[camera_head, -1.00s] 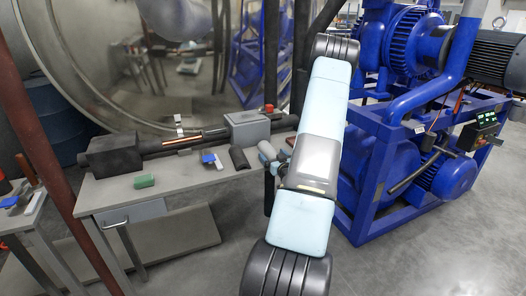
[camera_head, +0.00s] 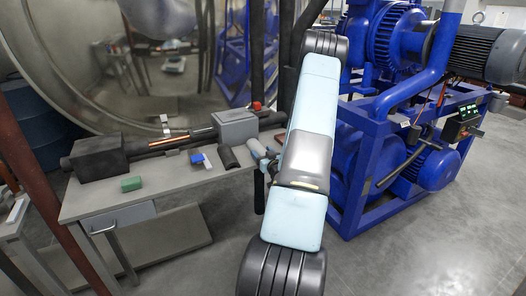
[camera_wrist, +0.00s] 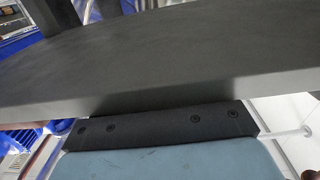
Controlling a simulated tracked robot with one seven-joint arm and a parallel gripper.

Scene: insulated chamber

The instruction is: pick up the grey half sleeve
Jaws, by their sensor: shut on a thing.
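The grey half sleeve (camera_head: 257,148) shows at the right end of the bench in the head view, beside my wrist. My gripper (camera_head: 269,163) is there, partly hidden behind my own arm, and is shut on it. In the wrist view a broad grey surface of the sleeve (camera_wrist: 160,60) fills most of the picture, close to the camera, and hides the fingertips. I cannot tell whether the sleeve is clear of the bench top.
The bench (camera_head: 85,202) also holds a dark half sleeve (camera_head: 229,158), a blue piece (camera_head: 197,158), a green block (camera_head: 131,184), a grey box (camera_head: 236,127) and a black block with a rod (camera_head: 97,157). A blue pump frame (camera_head: 350,215) stands right. Floor is open at front right.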

